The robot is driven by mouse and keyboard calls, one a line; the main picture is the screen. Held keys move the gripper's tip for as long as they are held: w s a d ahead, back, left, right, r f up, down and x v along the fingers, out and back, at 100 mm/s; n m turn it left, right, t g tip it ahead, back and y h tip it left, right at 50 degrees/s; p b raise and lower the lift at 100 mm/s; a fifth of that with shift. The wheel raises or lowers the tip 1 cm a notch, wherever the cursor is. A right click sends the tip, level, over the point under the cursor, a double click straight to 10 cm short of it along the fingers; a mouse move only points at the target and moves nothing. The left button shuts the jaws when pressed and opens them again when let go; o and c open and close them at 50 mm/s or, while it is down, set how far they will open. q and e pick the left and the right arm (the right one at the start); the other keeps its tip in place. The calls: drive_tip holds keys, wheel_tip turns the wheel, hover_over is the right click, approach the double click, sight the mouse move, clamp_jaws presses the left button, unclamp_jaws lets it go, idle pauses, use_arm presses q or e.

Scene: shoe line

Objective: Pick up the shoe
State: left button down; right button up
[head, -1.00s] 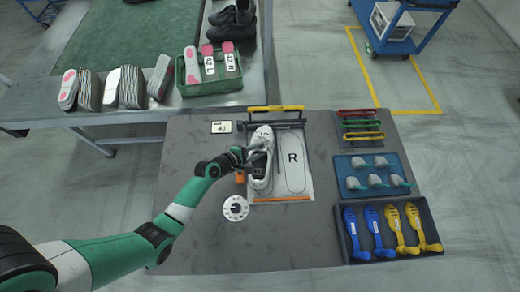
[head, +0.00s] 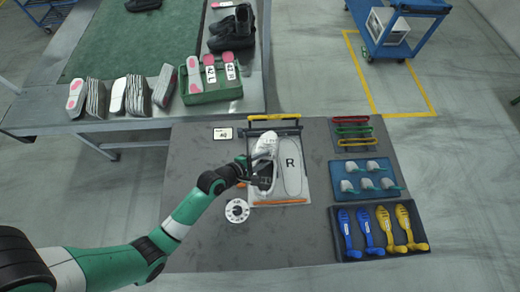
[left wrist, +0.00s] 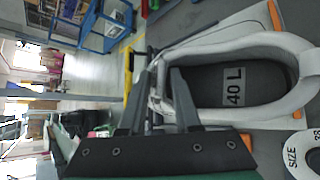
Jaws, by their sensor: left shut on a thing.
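The white shoe (head: 264,148) lies toe away on the left half of the pale board (head: 293,199), beside the outline marked R. In the left wrist view the shoe (left wrist: 290,105) shows its open collar and a dark insole marked "40 L". My left gripper (head: 256,164) is at the shoe's left side. In the left wrist view the gripper (left wrist: 157,68) has one finger outside the shoe and the other at the collar's inner edge, shut on the shoe's side wall. I cannot tell whether the shoe is off the board. My right gripper is not in view.
A white dial (head: 237,211) lies left of the board. A yellow-handled bar (head: 274,117) stands behind it. To the right are coloured handles (head: 352,128), a blue tray (head: 390,187) of grey pieces and a dark tray (head: 340,249) of blue and yellow forms. A green crate (head: 212,95) stands back left.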

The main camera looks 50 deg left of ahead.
use_arm(q)
drive_tip(key=s+d+r, duration=0.1)
drive_tip(key=d, duration=0.1)
drive_tip(key=d+r+p, duration=0.1)
drive_tip(key=d, duration=0.2)
drive_tip(key=s+d+r, duration=0.1)
drive_tip(key=d+r, duration=0.1)
drive_tip(key=d, duration=0.1)
drive_tip(key=shift+s+d+p, duration=0.25)
drive_tip(key=shift+s+p, duration=0.05)
drive_tip(key=shift+p, duration=0.1)
